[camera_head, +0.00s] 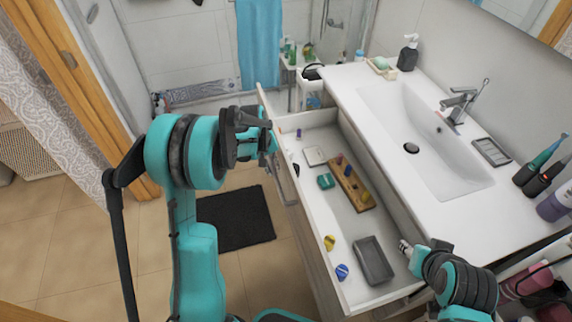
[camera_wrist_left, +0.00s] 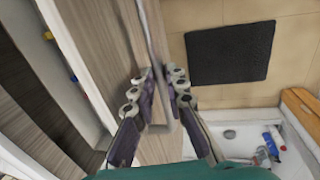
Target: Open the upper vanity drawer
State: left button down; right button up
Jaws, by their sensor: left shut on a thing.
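The upper vanity drawer (camera_head: 345,222) is pulled out from under the white washbasin counter, its inside in view from above. My left gripper (camera_head: 262,142) is at the outer face of the drawer front, towards its far end. In the left wrist view, my left gripper (camera_wrist_left: 164,95) is shut on the metal drawer handle (camera_wrist_left: 151,35), with a finger on each side of the bar. My right arm (camera_head: 465,285) is at the lower right by the near end of the counter; whether its jaws are open cannot be made out.
The drawer holds a wooden block (camera_head: 352,186), a grey tray (camera_head: 373,260), a green box (camera_head: 325,181) and small coloured items. A basin (camera_head: 425,140) with a tap, a soap dispenser (camera_head: 408,53) and toothbrushes are on top. A dark mat (camera_head: 236,217) lies on open floor.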

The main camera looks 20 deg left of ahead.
pick_arm(q)
jog(key=shift+s+a, duration=0.55)
jog(key=shift+a, duration=0.3)
jog(key=shift+s+a, duration=0.55)
jog(key=shift+a, duration=0.25)
jog(key=c, duration=1.8)
grip_release()
jog(key=shift+r, duration=0.1)
notch_tip(320, 180, up, 12)
jog(key=s+a, duration=0.1)
jog(key=a, duration=0.1)
jog(key=shift+s+f, duration=0.2)
jog(key=shift+s, duration=0.05)
jog(key=s+d+r+m+t+y, duration=0.1)
jog(key=s+d+r+m+t, duration=0.15)
jog(key=s+d+r, duration=0.45)
jog(key=s+d+f+m+t, duration=0.1)
jog(key=s+d+m, duration=0.1)
jog(key=s, duration=0.4)
jog(key=s+d+f+m+t, duration=0.2)
jog(key=s+d, duration=0.3)
jog(key=s, duration=0.1)
jog(key=shift+f+m+y, duration=0.2)
jog(key=shift+m+y, duration=0.15)
jog(key=shift+y, duration=0.05)
